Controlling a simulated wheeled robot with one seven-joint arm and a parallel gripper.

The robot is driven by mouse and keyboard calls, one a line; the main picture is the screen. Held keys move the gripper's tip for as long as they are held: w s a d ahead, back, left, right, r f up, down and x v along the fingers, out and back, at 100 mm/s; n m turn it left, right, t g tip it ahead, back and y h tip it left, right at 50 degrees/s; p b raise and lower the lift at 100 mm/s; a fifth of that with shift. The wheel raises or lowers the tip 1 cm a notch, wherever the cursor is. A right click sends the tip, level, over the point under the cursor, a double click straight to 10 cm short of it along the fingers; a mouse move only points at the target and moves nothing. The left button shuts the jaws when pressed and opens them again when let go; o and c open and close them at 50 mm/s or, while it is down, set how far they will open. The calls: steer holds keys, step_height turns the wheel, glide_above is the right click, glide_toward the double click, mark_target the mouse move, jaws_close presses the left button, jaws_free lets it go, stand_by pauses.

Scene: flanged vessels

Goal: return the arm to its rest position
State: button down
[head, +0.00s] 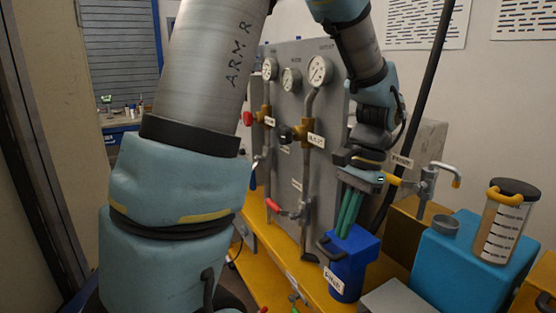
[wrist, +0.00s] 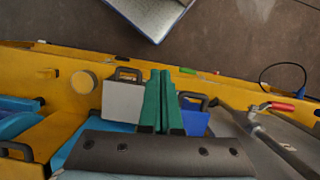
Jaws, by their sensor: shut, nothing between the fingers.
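My gripper (head: 344,230) hangs from my bent arm, its green fingers pointing down just above the labelled blue bin (head: 345,272). In the wrist view, my gripper (wrist: 160,76) has its two green fingers close together with nothing between them. The blue bin (wrist: 196,123) shows there just right of the fingers, partly hidden by them. From these views I cannot tell whether the fingertips are inside the bin's mouth or apart from it. My upper arm, marked "ARM R", covers the left middle of the head view.
A grey panel (head: 285,130) with gauges, pipes and valves, including a red-handled valve (head: 273,205), stands close left of the gripper. A blue tank (head: 468,265) and a capped clear jar (head: 505,225) stand right. A yellow bench (wrist: 55,62) runs beneath; floor lies beyond its edge.

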steer(key=w+a+f+n+t+h, duration=0.1)
steer(key=a+n, duration=0.4)
steer(key=a, duration=0.4)
steer(key=w+a+f+n+t+h, duration=0.1)
steer(key=a+n, duration=0.3)
steer(key=a, duration=0.6)
steer(key=shift+w+a+f+n+t+h, duration=0.3)
steer(key=shift+w+f+n+t+h, duration=0.1)
steer(key=shift+w+f+t, duration=0.25)
